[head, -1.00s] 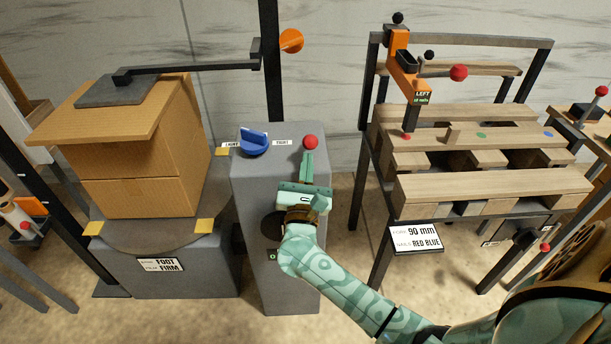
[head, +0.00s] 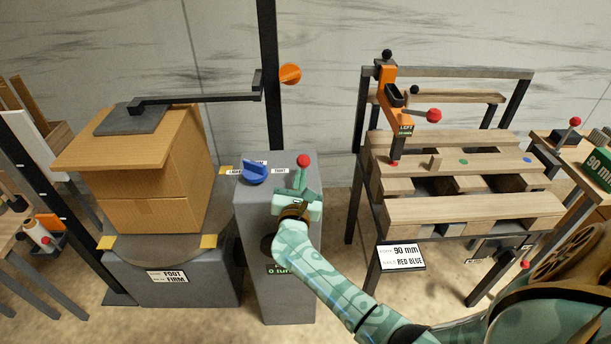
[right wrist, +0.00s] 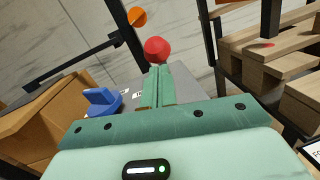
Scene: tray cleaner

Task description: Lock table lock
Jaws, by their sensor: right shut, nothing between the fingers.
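A grey pedestal (head: 256,215) stands in the middle of the head view. A red ball knob (head: 303,160) is at the right of its top. It also shows in the right wrist view (right wrist: 157,49), straight beyond my fingertips. No label reading table lock can be made out. My right gripper (head: 302,176) is shut and empty, its fingers pointing at the red knob. I cannot tell whether they touch it. The lever under the knob is mostly hidden by my fingers. My left gripper is not in view.
A blue dial (head: 255,173) sits left of the knob. A cardboard box (head: 148,175) stands on a round turntable (head: 160,246) under a dark arm (head: 200,97). A pallet rack (head: 450,209) with an orange lever (head: 391,110) is at the right. Floor shows between pedestal and rack.

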